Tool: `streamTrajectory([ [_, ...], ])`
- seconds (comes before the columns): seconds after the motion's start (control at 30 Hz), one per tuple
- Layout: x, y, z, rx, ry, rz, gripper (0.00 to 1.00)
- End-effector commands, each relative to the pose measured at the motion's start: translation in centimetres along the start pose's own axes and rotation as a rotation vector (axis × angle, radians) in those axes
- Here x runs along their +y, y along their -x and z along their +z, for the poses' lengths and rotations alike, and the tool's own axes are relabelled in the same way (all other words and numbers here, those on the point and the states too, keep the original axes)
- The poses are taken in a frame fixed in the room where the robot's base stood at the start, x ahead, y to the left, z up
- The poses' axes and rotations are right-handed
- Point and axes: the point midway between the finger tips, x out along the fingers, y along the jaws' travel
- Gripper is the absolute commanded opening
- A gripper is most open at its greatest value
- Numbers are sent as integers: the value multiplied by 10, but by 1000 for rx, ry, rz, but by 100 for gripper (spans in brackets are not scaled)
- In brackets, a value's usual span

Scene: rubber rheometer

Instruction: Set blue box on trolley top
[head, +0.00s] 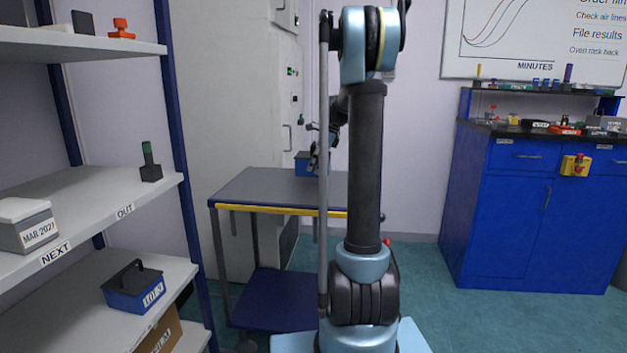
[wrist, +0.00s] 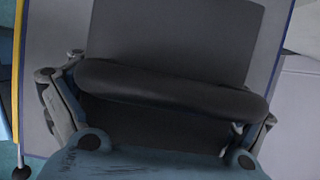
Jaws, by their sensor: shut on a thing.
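The trolley (head: 262,188) has a flat grey top with a yellow front edge and a dark blue lower shelf. A blue box (head: 302,165) with a dark lid is at the far part of the trolley top, partly hidden by my arm. In the wrist view, my gripper (wrist: 165,105) is shut on the box's thick black handle, above the dark grey lid (wrist: 180,35). The grey trolley top (wrist: 55,60) lies beneath and around the box. I cannot tell whether the box touches it. My gripper is small and partly hidden in the head view (head: 316,156).
Another blue box (head: 134,293) with a black handle sits on a lower shelf of the left rack (head: 100,200). A tall grey cabinet (head: 225,90) stands behind the trolley. A blue bench (head: 525,215) is at right. The trolley top's front left is bare.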

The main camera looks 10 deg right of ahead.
Motion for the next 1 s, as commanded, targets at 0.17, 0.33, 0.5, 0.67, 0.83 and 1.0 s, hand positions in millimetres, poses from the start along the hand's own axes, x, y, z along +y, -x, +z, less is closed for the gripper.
streamTrajectory([
  [0.17, -1, -7, -4, 0, -2, 0, 43],
  [0.33, -2, -23, -12, 0, -3, -1, 43],
  [0.5, -2, -40, -20, 0, -4, -2, 43],
  [0.67, -1, -42, -21, -1, -4, -2, 43],
  [0.83, -2, -43, -21, 0, -5, -2, 43],
  [1.0, -2, -43, -22, 0, -5, -2, 100],
])
